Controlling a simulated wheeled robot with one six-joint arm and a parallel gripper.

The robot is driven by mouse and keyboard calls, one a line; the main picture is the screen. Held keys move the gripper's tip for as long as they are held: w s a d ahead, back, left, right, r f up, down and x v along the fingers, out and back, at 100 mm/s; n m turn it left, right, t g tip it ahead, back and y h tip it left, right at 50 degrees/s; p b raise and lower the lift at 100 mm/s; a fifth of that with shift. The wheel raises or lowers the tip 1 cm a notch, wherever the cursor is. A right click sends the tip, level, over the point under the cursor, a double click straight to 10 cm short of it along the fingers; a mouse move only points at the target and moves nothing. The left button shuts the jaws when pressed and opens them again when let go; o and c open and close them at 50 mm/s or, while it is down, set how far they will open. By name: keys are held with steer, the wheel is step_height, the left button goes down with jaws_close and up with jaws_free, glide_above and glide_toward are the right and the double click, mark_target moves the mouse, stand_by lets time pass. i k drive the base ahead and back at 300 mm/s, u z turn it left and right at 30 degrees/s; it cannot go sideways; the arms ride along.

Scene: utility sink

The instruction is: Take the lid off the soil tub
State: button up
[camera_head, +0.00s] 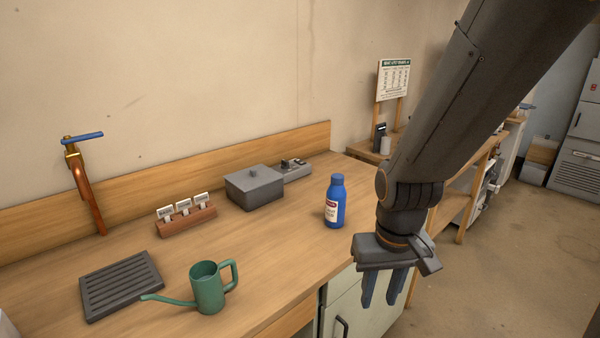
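The soil tub (262,194) is a grey box near the back of the wooden counter. Its grey lid (250,178) with a small round knob lies on top and covers it, so the inside is hidden. My gripper (382,290) hangs at the right, pointing down, in front of the counter's right end. It is apart from the tub and lid. Its two blue-grey fingers are spread with a gap between them, and nothing shows between them.
A blue bottle (336,203) stands between tub and gripper. A grey device (292,168) sits beside the tub. A label holder (186,220), slatted tray (120,285), green watering can (208,288) and copper tap (86,185) are further left. The counter's front middle is clear.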

mark_target(254, 178)
steer(key=z, duration=1.95)
steer(key=i, duration=1.7)
steer(key=u, duration=3.5)
